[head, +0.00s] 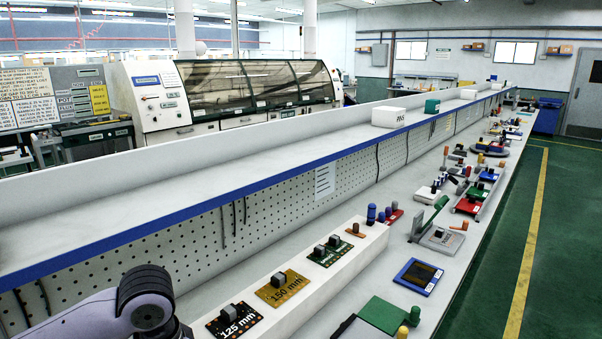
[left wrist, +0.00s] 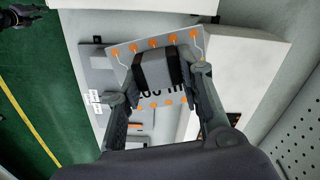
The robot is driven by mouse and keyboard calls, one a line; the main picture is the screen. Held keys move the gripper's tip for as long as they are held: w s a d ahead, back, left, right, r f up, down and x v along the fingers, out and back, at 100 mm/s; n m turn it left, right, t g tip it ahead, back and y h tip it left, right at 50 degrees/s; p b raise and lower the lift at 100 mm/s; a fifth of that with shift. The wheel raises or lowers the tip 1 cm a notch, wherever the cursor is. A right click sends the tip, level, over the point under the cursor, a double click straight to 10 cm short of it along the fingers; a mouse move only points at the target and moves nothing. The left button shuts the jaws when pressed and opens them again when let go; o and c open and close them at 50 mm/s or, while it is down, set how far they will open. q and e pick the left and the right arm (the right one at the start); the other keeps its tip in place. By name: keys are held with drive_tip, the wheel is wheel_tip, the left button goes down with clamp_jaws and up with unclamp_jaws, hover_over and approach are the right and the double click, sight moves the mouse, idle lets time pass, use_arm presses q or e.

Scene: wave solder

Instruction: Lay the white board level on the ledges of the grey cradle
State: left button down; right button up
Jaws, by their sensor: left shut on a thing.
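The white board (left wrist: 145,47), with rows of orange dots and partly hidden black lettering, is in the left wrist view. My left gripper (left wrist: 160,68) is shut on the grey block on top of this board. The block and fingers hide the board's middle. A grey piece (left wrist: 95,62) with white labels lies below and to the left of the board and is partly covered by it; it appears to be the cradle, but its ledges cannot be made out. A dark gripper, apparently my right (left wrist: 28,10), shows at the top left corner, its jaws unclear.
In the head view, a white raised shelf (head: 350,262) carries boards marked 125 mm (head: 236,321) and 150 mm (head: 283,288) and a green board (head: 330,251). A green plate (head: 383,314) and a blue-framed panel (head: 418,277) lie on the bench. A pegboard wall (head: 290,205) runs behind.

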use_arm(q)
drive_tip(key=s+n, duration=0.2)
drive_tip(key=s+d+n, duration=0.1)
drive_tip(key=s+n, duration=0.2)
drive_tip(key=shift+s+f, duration=0.1)
